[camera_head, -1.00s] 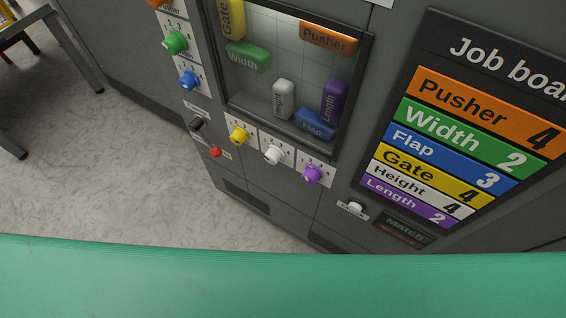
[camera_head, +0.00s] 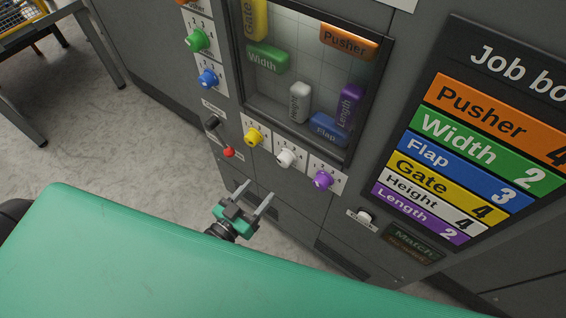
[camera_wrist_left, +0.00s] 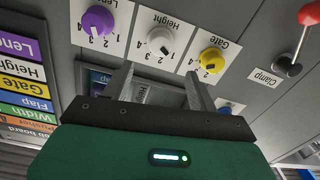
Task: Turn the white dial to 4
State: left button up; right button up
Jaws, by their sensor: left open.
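The white dial (camera_head: 286,157) is on the grey machine front, between the yellow dial (camera_head: 253,136) and the purple dial (camera_head: 321,180). In the left wrist view the white dial (camera_wrist_left: 160,41) sits on a plate labelled Height with numbers 1 to 4, seen upside down. I cannot read its setting surely. My left gripper (camera_head: 254,197) is open and empty, below and in front of the dials, apart from them. In the left wrist view its two fingers (camera_wrist_left: 158,84) point toward the white dial, with a gap between. My right gripper is not in view.
A job board (camera_head: 470,140) on the right lists Height 4. A window (camera_head: 300,70) shows coloured blocks. A white button (camera_head: 365,217) is lower right.

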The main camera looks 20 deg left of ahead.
aim_at(282, 164)
pick_arm(q)
jog(key=p+x, duration=0.2)
jog(key=x, duration=0.9)
jog(key=shift+w+d, duration=0.15)
jog(key=shift+w, duration=0.05)
jog(key=shift+f, duration=0.1)
jog(key=c, duration=1)
